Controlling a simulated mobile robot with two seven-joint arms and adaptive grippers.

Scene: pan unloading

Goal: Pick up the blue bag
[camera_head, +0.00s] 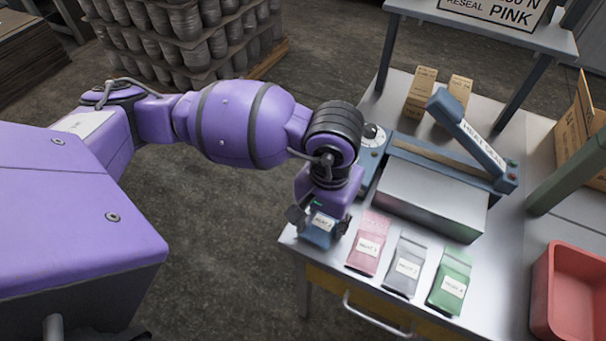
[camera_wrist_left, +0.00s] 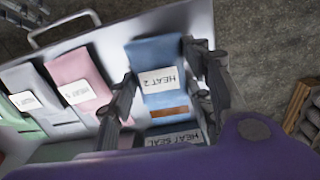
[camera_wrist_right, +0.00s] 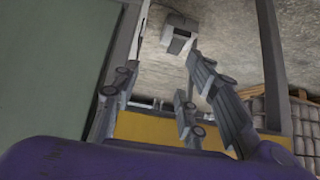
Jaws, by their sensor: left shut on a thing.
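The blue bag (camera_head: 318,238) with a white label is at the left front corner of the steel table, partly hidden by my left gripper (camera_head: 322,220). In the left wrist view the blue bag (camera_wrist_left: 156,55) lies between the two fingers of my left gripper (camera_wrist_left: 160,78), which is shut on it. I cannot tell whether the bag touches the table. My right gripper (camera_wrist_right: 160,80) shows only in the right wrist view, with its fingers apart and nothing between them.
Pink (camera_head: 369,245), grey (camera_head: 405,265) and green (camera_head: 450,282) bags lie in a row to the right. A heat sealer (camera_head: 436,195) stands behind them. A red bin (camera_head: 570,290) is at the right. Cardboard boxes (camera_head: 421,92) stand at the back.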

